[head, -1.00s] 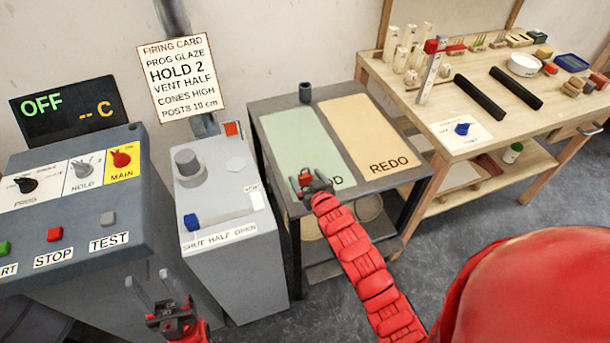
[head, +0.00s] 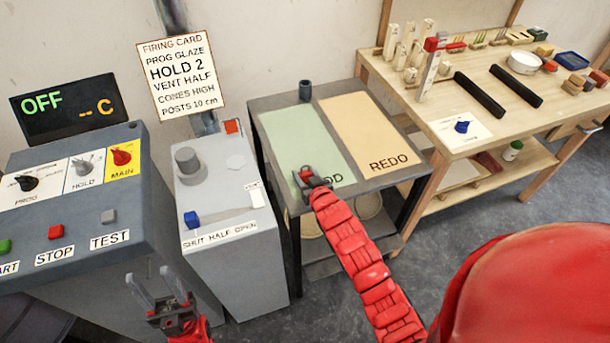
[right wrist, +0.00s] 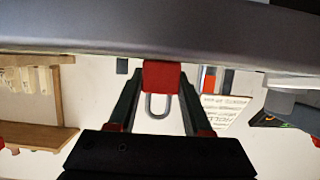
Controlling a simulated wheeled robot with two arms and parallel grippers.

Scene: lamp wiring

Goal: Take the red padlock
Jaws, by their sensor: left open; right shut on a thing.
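The red padlock (right wrist: 161,76) is between the two fingers of my right gripper (right wrist: 158,88) in the right wrist view, with its grey shackle loop showing below the red body. In the head view my right gripper (head: 311,182) is shut on the padlock (head: 304,174), over the front of the green area of the grey table. The fingers partly hide the padlock there. My left gripper (head: 164,285) is open and empty at the lower left, in front of the grey cabinets.
A grey table (head: 384,173) carries a green panel (head: 303,135) and a tan REDO panel. The control cabinet (head: 110,215) and a box with a blue-tipped lever (head: 192,219) stand left. A wooden workbench (head: 420,105) with blocks and black bars stands right.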

